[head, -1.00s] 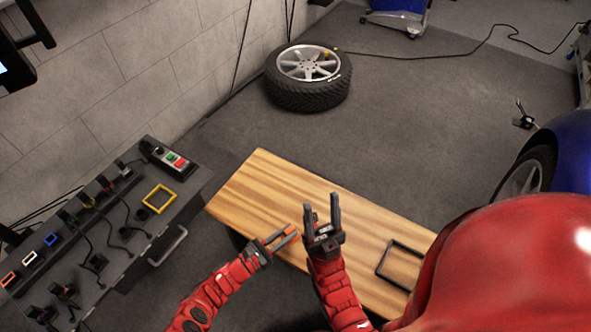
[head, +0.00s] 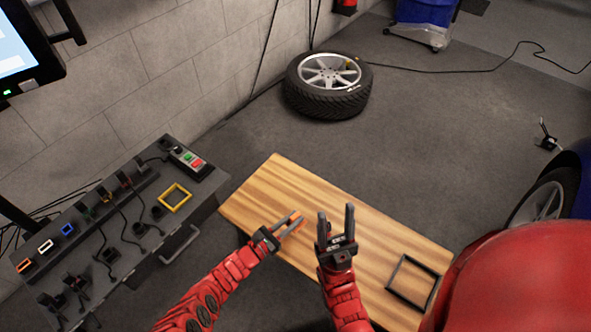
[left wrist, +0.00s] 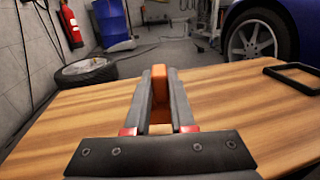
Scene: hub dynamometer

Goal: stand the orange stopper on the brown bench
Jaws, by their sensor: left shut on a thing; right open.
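The orange stopper (left wrist: 160,90) is between the fingers of my left gripper (left wrist: 160,100), which is shut on it. In the head view only a bit of the stopper (head: 298,229) shows beside the fingers of my left gripper (head: 288,223). The brown bench (head: 290,190) has a striped wood top, and the left gripper is over its near left part. I cannot tell whether the stopper touches the bench top. My right gripper (head: 336,222) is open and empty, pointing up over the middle of the bench.
A black square frame (head: 412,282) lies on the bench's right part. A grey cabinet (head: 190,222) at the left carries a yellow frame (head: 175,198), cables and small devices. A tyre (head: 328,84) lies on the floor behind. The bench's far left part is clear.

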